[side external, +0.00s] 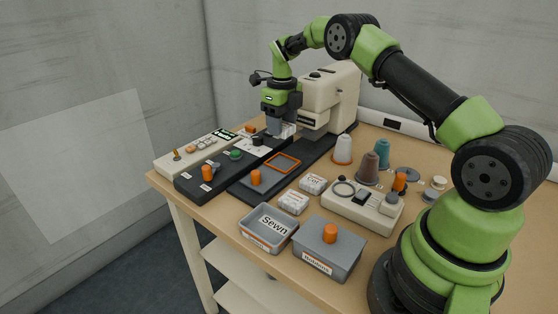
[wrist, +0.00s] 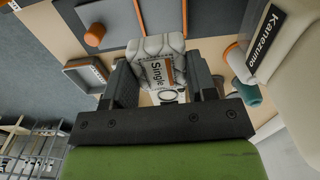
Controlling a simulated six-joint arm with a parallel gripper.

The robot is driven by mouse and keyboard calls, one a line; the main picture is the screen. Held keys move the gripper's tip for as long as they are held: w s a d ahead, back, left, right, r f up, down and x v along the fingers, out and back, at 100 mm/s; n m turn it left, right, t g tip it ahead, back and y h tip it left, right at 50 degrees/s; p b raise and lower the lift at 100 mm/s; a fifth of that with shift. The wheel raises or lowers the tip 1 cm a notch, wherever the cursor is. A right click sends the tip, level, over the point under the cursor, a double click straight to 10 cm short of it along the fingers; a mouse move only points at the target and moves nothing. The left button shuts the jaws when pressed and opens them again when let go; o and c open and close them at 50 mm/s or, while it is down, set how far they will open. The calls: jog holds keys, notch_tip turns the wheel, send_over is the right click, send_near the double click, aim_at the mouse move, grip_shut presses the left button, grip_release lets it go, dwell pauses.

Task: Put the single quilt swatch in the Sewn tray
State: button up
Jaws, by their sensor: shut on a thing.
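My gripper (side external: 281,130) is shut on the white, puffy single quilt swatch, which shows between the fingers in the wrist view (wrist: 158,58) with a label reading "Single". In the side view it is held beside the sewing machine's head, above the dark machine bed, and mostly hidden by the gripper. The Sewn tray (side external: 247,230) is a grey open tray near the table's front edge, with a "Sewn" label lying inside. A grey tray at the left of the wrist view (wrist: 68,78) appears to be the same one.
The cream sewing machine (side external: 345,90) stands right behind my gripper. Two white swatches (side external: 293,203) (side external: 313,184) lie behind the Sewn tray. A lidded grey box (side external: 345,258) with an orange knob is right of it. A cream device (side external: 350,212) and thread cones (side external: 370,168) stand farther right.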

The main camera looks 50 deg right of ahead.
jog(key=s+a+n, duration=0.3)
jog(key=a+n, duration=0.6)
jog(key=a, duration=0.2)
jog(key=n, duration=0.9)
send_over(269, 231)
notch_tip(269, 231, down, 6)
jog(key=shift+f, duration=2.35)
jog(key=shift+f, duration=0.1)
jog(key=o, duration=0.7)
